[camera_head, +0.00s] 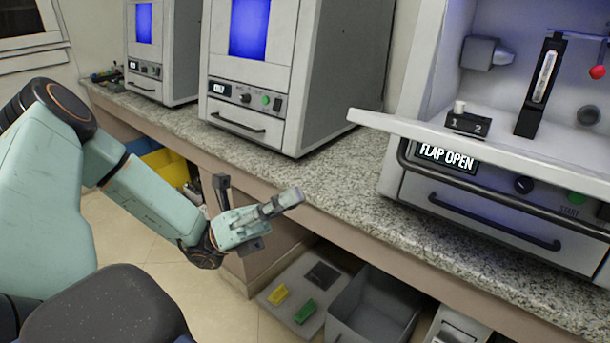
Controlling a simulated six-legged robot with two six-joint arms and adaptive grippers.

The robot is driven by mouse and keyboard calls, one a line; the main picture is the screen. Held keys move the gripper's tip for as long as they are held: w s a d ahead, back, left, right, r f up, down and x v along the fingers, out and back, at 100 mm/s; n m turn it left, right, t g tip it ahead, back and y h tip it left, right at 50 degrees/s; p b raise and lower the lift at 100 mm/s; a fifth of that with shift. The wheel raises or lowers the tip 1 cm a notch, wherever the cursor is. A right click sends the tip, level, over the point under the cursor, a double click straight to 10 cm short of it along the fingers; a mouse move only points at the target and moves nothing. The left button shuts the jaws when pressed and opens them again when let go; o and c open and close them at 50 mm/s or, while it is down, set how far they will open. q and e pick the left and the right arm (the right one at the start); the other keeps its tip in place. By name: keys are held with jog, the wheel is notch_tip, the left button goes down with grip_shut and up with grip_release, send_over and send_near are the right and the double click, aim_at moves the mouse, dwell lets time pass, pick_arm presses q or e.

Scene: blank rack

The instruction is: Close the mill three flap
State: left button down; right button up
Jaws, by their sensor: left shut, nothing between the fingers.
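The mill at the right has its flap (470,141) folded down and sticking out level in front of the lit chamber. The display (447,158) below it reads "FLAP OPEN". A bar handle (500,192) runs along the front of the flap's underside or the panel; I cannot tell which. My left gripper (298,195) is shut and empty, in front of the counter edge, left of and lower than the flap, and apart from it. My right gripper is not in view.
Inside the mill are a block marked 1 and 2 (467,122), a dark upright holder (540,88) and a red ball (597,72). Two closed mills (243,75) (148,45) stand to the left on the granite counter (330,182). A grey bin (372,305) is below.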

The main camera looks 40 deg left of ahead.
pick_arm(q)
jog(key=a+r+x, duration=0.1)
jog(key=a+x, duration=0.1)
jog(key=x, duration=0.9)
jog(key=shift+w+d+r, duration=0.25)
jog(key=shift+w+r, duration=0.15)
jog(key=shift+r, duration=0.2)
jog(key=shift+p, duration=0.3)
